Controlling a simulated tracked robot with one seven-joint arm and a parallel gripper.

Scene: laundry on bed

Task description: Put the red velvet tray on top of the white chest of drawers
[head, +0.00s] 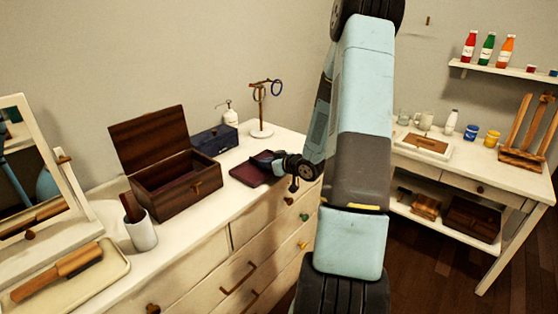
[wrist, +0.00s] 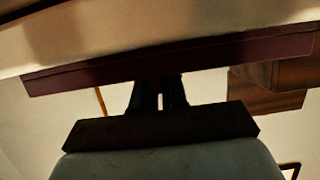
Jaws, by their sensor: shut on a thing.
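The red velvet tray (head: 247,174) is dark red and flat. In the head view it is over the top of the white chest of drawers (head: 205,222), near its right end, roughly level. My gripper (head: 277,163) is shut on the tray's right side. In the wrist view the tray (wrist: 120,66) is a long dark red band close along the pale surface, with my gripper's dark fingers (wrist: 158,92) at its edge. Whether the tray's underside touches the chest top cannot be told. My gripper hides part of the tray.
A white cup (head: 142,234) stands left. A white table (head: 475,177) is at right.

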